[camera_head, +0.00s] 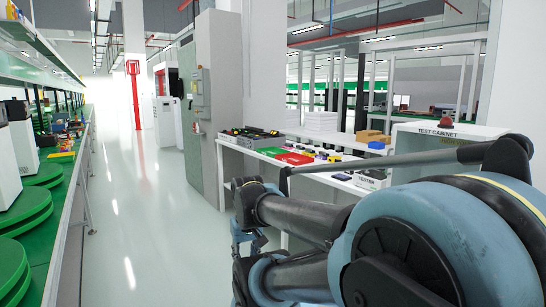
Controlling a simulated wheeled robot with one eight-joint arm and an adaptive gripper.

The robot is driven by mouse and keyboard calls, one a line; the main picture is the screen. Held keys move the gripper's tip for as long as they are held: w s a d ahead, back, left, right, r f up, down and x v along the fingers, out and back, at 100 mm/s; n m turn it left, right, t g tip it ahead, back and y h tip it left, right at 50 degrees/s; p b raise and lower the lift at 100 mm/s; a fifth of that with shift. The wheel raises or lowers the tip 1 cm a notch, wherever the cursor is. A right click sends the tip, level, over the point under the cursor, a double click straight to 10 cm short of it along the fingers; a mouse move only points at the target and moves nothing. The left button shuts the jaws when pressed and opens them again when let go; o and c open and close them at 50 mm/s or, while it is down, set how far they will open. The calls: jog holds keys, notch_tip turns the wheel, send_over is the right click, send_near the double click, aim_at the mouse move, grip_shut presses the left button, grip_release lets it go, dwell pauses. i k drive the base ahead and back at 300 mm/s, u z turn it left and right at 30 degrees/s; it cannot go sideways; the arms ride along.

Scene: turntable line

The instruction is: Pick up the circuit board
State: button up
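No part can be clearly made out as the circuit board. A flat green piece (272,152) lies on the white table at the right, and I cannot tell if it is the board. A flat red piece (295,158) lies beside it. Several small dark and yellow items lie farther right on the same table, too small to tell apart. My arm fills the lower right and hides part of the table. The far end of my arm, with what seems to be my gripper (247,236), hangs in front of the table, apart from the pieces. Its fingers are not clear.
The white table (235,146) carries a dark tray (250,136) at its left end. A tester box (369,180) and a test cabinet (450,131) stand at the right. Green round turntables (22,212) line the left bench. The aisle floor (140,215) between is clear.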

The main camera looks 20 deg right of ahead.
aim_at(299, 149)
jog(key=u, duration=0.2)
jog(key=i, duration=1.3)
jog(key=z, duration=0.8)
jog(key=i, duration=1.05)
jog(key=z, duration=0.6)
